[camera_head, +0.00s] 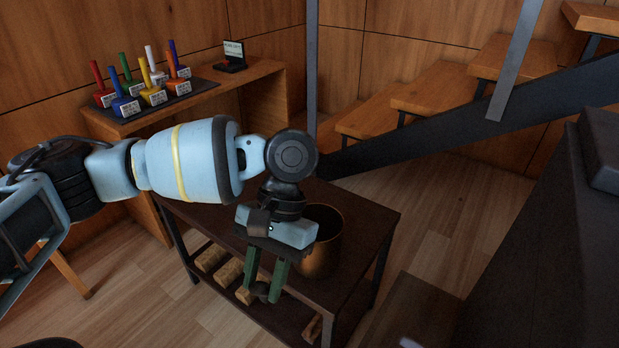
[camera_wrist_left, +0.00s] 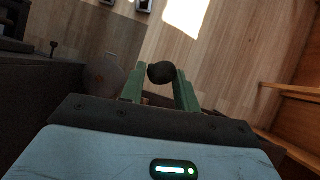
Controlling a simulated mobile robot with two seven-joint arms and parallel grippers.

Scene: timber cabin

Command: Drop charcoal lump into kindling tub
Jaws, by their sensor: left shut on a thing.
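The charcoal lump (camera_head: 261,291) is dark and rounded. My left gripper (camera_head: 265,287) is shut on it, with the lump between the tips of its green fingers. The lump also shows at the fingertips in the left wrist view (camera_wrist_left: 161,72). The kindling tub (camera_head: 325,252) is a round copper-brown vessel on the dark table. In the head view the gripper hangs in front and to the left of the tub and covers part of it. The tub's inside is mostly hidden. My right gripper is in neither view.
The dark table (camera_head: 368,222) has a lower shelf with several logs (camera_head: 228,272). A wooden counter (camera_head: 240,88) behind holds a rack of colourful handled items (camera_head: 150,92) and a small sign (camera_head: 232,55). A staircase (camera_head: 430,92) with a dark beam rises to the right.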

